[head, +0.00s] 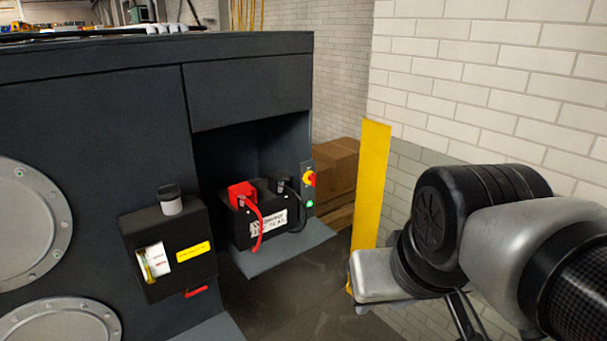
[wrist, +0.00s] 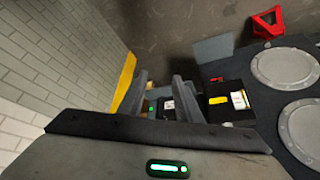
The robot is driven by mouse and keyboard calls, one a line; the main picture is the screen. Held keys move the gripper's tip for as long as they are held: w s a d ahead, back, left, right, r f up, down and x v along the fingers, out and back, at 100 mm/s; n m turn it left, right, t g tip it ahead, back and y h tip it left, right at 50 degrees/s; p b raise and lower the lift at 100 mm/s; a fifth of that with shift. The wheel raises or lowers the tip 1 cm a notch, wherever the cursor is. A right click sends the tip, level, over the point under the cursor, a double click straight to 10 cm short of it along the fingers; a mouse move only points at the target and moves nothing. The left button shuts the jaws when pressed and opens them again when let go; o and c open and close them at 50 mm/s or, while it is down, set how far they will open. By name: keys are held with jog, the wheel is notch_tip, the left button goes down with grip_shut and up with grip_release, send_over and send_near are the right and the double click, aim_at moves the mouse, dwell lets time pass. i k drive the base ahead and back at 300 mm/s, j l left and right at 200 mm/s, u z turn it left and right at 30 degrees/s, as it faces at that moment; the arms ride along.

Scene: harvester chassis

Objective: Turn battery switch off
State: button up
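The battery switch (head: 309,179) is a red knob on a yellow base, set on a narrow dark panel at the right of the open battery bay. A green light (head: 310,204) glows below it. The battery (head: 270,217), black with a red terminal cover and a white label, sits left of the switch on a pull-out shelf. My gripper (wrist: 160,77) is open in the wrist view, with its two dark fingers apart and nothing visible between their tips. The green light (wrist: 151,107) and part of the battery (wrist: 169,105) show between the fingers; the switch knob is not clear there.
A yellow post (head: 370,185) stands between the bay and my arm, in front of the brick wall (head: 480,75). A black box (head: 172,250) with papers juts from the chassis left of the bay. A cardboard box (head: 337,165) is behind the switch. Floor before the shelf looks clear.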

aim_at(312, 178)
jog(key=i+l, duration=0.15)
jog(key=i, duration=0.35)
jog(key=i+l, duration=0.2)
jog(key=i, duration=0.25)
jog(key=i+l, duration=0.15)
jog(key=i, duration=0.35)
jog(key=i+l, duration=0.15)
jog(key=i, duration=0.35)
jog(key=l+z, duration=0.05)
